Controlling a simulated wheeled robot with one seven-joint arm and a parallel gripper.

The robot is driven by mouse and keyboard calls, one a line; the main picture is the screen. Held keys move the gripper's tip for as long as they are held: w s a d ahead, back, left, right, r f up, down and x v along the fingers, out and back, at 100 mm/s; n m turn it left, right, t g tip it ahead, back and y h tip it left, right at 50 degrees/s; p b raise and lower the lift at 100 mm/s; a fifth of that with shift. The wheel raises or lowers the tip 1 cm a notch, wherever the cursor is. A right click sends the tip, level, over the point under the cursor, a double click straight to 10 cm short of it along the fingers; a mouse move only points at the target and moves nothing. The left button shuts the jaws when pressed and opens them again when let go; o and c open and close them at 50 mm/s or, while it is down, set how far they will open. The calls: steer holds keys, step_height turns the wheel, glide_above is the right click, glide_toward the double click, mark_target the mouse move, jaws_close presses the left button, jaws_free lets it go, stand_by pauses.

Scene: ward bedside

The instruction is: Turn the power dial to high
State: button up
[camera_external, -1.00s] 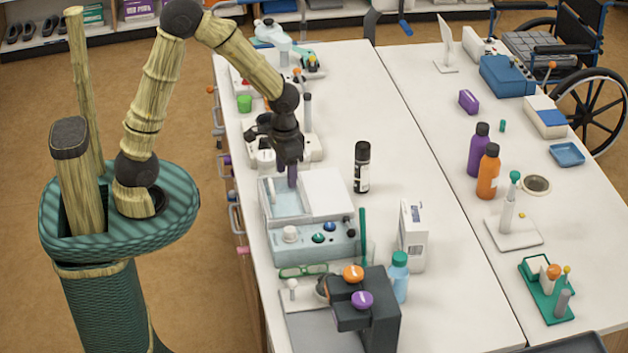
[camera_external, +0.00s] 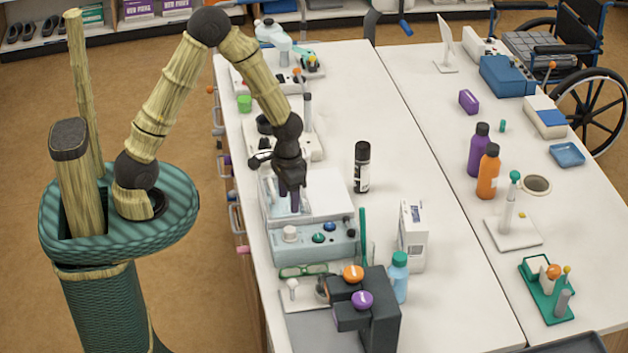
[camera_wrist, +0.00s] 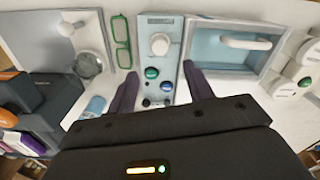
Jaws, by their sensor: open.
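A pale blue and white bench device (camera_external: 343,248) stands on the near table. Its front panel carries a large white dial (camera_external: 290,233), a green knob (camera_external: 318,238), a blue knob (camera_external: 330,226) and small dark knobs. I cannot read which is marked power. In the wrist view the white dial (camera_wrist: 160,43), green knob (camera_wrist: 152,73) and blue knob (camera_wrist: 167,86) show on the panel between the finger directions. My gripper (camera_external: 290,207) is open and empty, pointing down above the device's window part, behind the panel. It appears apart from the dials.
A black stand with orange and purple knobs (camera_external: 371,320) is in front of the device. Green glasses (camera_external: 303,271) lie between them. A white box (camera_external: 413,235), a light blue bottle (camera_external: 398,278) and a dark spray can (camera_external: 361,167) stand to the right.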

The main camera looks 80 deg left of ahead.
mark_target(290, 229)
step_height(290, 229, down, 10)
steer(key=shift+r, duration=0.1)
stand_by(0.4)
steer(key=c, duration=1)
